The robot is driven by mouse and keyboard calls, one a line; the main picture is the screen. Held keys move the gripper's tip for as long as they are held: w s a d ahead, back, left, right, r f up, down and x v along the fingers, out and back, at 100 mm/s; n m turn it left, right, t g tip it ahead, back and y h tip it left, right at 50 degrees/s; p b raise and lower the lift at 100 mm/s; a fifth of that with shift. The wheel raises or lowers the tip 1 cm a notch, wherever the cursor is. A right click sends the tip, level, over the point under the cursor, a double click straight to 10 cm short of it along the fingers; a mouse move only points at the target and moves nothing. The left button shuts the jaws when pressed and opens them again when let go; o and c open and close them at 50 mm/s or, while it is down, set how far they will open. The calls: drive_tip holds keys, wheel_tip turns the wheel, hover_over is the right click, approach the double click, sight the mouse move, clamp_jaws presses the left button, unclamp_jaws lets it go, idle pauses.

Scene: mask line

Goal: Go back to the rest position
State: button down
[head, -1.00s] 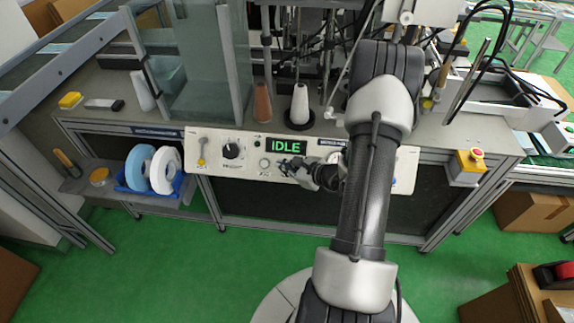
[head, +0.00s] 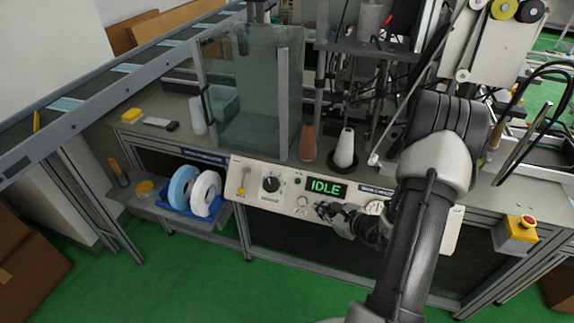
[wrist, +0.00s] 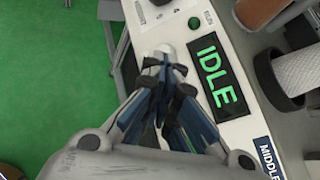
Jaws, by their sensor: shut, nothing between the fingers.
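My gripper (head: 326,211) is in front of the control panel (head: 257,185) of the mask line, just below the green "IDLE" display (head: 326,188). In the wrist view my gripper (wrist: 160,65) has its fingers together with nothing between them. The display (wrist: 216,77) lies to the right of the fingers there, with a green button (wrist: 194,23) above it. I cannot tell whether the fingertips touch the panel. My arm reaches in from the lower right of the head view and hides the panel's right part.
White and blue rolls sit in a blue bin (head: 180,208) at left. A yellow emergency-stop box (head: 515,233) is at right. Green floor (head: 210,280) is clear in front.

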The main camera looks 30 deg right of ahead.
drive_tip(key=w+a+r+n+g+y, duration=0.25)
drive_tip(key=a+r+n+y, duration=0.35)
drive_tip(key=a+r+n, duration=0.7)
drive_tip(key=s+a+r+n+g+y, duration=0.1)
drive_tip(key=s+a+r+n+g, duration=0.15)
drive_tip(key=a, duration=0.35)
drive_tip(key=s+a+r+n+g, duration=0.1)
drive_tip(key=s+a+r, duration=0.1)
drive_tip(key=a+r, duration=0.3)
drive_tip(key=s+a+r+n+g+h, duration=0.2)
drive_tip(key=s+a+n, duration=0.1)
drive_tip(key=s+n, duration=0.25)
drive_tip(key=s+a+r+n+g+h, duration=0.1)
drive_tip(key=s+a+r+n+g, duration=0.1)
drive_tip(key=s+a+n, duration=0.3)
drive_tip(key=s+d+r+n+t+h, duration=0.2)
drive_tip(key=s+d+r+n+h, duration=0.1)
drive_tip(key=s+d+n+h, duration=0.1)
drive_tip(key=s+d+h, duration=0.1)
drive_tip(key=s, duration=0.1)
drive_tip(key=shift+s+d+r+t, duration=0.25)
drive_tip(key=shift+s+d+t, duration=0.05)
drive_tip(key=shift+s+d, duration=0.1)
drive_tip(key=shift+d, duration=0.15)
